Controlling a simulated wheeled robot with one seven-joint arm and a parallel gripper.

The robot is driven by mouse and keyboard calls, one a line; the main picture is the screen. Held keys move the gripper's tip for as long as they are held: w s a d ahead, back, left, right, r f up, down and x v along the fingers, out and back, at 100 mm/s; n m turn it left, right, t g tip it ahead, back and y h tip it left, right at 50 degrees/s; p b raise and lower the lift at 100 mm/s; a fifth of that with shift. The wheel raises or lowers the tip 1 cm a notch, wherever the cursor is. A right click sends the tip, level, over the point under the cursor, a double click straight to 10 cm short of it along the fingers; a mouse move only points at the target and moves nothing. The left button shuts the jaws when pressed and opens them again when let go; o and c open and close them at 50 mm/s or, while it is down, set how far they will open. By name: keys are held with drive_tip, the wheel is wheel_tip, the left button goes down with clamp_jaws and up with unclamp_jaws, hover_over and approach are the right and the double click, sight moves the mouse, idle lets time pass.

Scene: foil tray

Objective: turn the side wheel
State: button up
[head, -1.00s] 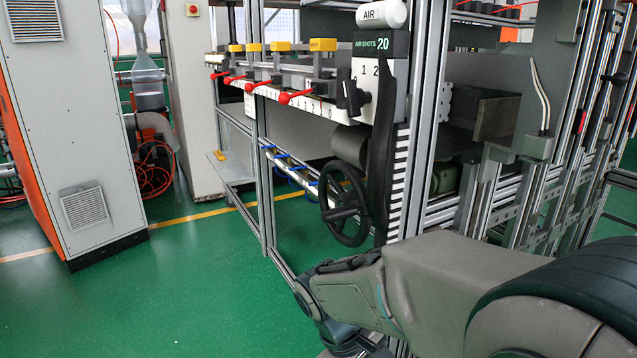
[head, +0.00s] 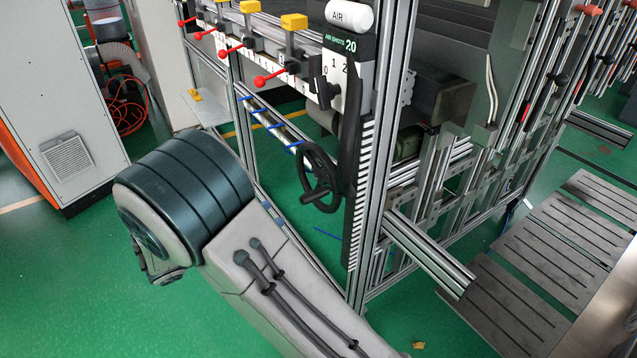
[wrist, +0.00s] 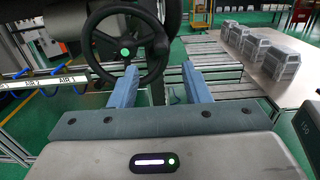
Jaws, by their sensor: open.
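The side wheel (head: 319,177) is a black spoked handwheel on the side of the machine frame, below the AIR SHOTS panel. In the wrist view the wheel (wrist: 97,45) stands upright just beyond my gripper, with a green dot on its hub. My gripper (wrist: 160,82) is open, its two blue-grey fingers pointing toward the wheel. The left finger overlaps the lower part of the rim in the picture; I cannot tell whether it touches. The right finger is to the right of the wheel. Nothing is held. In the head view the gripper is hidden.
Red-handled levers (head: 271,79) with yellow blocks line the rail above the wheel. A black curved strip (head: 350,130) runs down beside it. Grey boxes (wrist: 262,52) stand on a bench at the right in the wrist view. Green floor is clear at the left.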

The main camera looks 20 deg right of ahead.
sight(332, 188)
drive_tip(key=p+x, duration=0.1)
drive_tip(key=x, duration=1.2)
drive_tip(key=shift+d+f, duration=0.1)
drive_tip(key=shift+d, duration=0.15)
clamp_jaws()
